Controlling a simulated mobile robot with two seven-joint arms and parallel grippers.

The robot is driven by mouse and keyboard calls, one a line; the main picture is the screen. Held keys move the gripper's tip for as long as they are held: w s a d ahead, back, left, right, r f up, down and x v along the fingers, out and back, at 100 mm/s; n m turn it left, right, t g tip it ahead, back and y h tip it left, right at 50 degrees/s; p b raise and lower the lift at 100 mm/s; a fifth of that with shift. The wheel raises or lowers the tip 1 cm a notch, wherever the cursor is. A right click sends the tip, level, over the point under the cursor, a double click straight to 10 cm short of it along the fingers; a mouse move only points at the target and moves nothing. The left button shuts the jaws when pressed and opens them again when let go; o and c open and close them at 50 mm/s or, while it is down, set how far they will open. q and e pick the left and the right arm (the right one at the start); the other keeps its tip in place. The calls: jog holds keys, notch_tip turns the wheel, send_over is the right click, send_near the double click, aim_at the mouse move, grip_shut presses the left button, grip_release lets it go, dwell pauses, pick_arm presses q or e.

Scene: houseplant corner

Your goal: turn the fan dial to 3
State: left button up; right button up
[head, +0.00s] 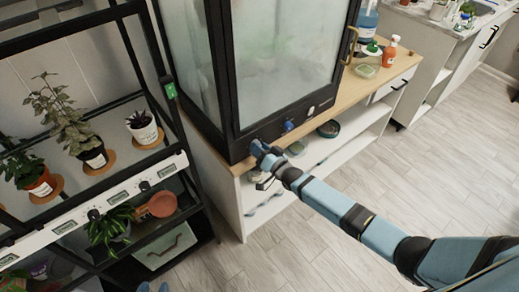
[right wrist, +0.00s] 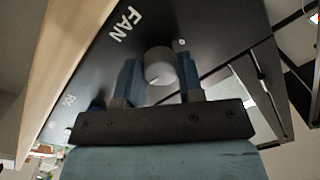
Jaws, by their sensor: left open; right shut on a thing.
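The fan dial (right wrist: 160,66) is a round grey knob on the black base panel of a glass cabinet (head: 275,60). The white word FAN is printed beside it, and a small white mark sits near its rim. I cannot read which number the dial points at. My right gripper (right wrist: 160,82) has one blue finger on each side of the dial and is shut on it. In the head view my right gripper (head: 262,152) is at the cabinet's lower front corner and hides the dial. Only the blue tips of my left gripper (head: 154,287) show at the bottom edge; it is open.
A blue knob (head: 288,125) and a pale knob (head: 311,110) sit further right along the panel. A plant rack (head: 150,165) stands close on the left. Bottles stand right of the cabinet. The floor in front is clear.

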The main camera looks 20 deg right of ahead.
dwell(0.4)
jog(key=o, duration=0.9)
jog(key=v, duration=1.3)
jog(key=shift+s+d, duration=0.15)
jog(key=shift+s, duration=0.2)
jog(key=s+a+r+n+g+h+p, duration=0.1)
jog(key=s+r+g+p, duration=0.1)
jog(key=s, duration=0.5)
jog(key=s+a+r+n+g+h+p, duration=0.1)
jog(key=s+a+r+n+p, duration=0.1)
jog(key=s, duration=0.5)
jog(key=s+a+r+n+g+h+p, duration=0.1)
jog(key=s+p, duration=0.3)
jog(key=s, duration=0.4)
jog(key=shift+a+r+n+g+h, duration=0.4)
jog(key=shift+a+r+n+g, duration=0.1)
jog(key=shift+r+n+g, duration=0.25)
